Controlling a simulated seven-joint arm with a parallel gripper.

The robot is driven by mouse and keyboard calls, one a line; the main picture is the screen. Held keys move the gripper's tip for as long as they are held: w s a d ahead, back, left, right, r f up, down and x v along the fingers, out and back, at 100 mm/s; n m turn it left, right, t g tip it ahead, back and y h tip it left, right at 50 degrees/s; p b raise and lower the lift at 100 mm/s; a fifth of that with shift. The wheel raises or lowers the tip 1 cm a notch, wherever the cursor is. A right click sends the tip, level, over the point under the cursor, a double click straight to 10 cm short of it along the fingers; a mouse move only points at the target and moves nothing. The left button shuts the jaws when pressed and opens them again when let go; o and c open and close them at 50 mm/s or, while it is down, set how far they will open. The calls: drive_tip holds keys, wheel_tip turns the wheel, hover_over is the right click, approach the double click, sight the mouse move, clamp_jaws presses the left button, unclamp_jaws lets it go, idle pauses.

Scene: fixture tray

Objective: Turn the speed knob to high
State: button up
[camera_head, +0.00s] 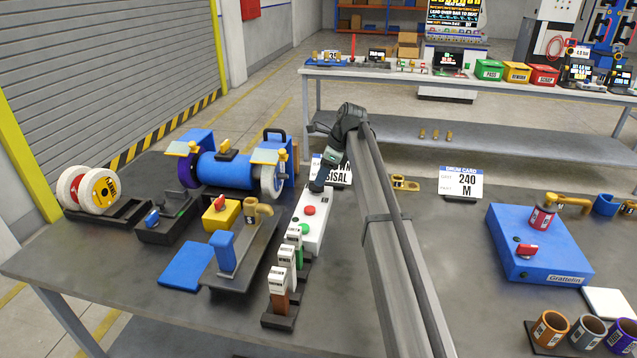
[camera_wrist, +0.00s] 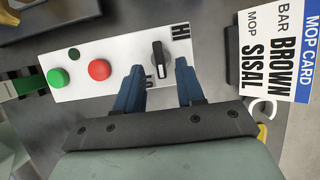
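The speed knob (camera_wrist: 159,54) is a black oblong handle on a white control box (camera_wrist: 120,76). A white mark shows on its end nearer my gripper. The HI label (camera_wrist: 181,32) is at the box's upper right; another label, perhaps LO, is partly hidden by the left finger. My gripper (camera_wrist: 160,67) is open, with one blue finger on each side of the knob and visible gaps between. In the head view, my gripper (camera_head: 318,184) is over the far end of the box (camera_head: 314,238); the knob is hidden there.
The box also has a red button (camera_wrist: 99,70) and a green button (camera_wrist: 58,78). The mop card (camera_wrist: 284,50) stands to the right of the box in the wrist view. A blue drum machine (camera_head: 226,170) is to the left. A blue box (camera_head: 540,245) is to the right.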

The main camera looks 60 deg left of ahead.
sight(317, 189)
drive_tip(key=shift+x, duration=1.7)
clamp_jaws()
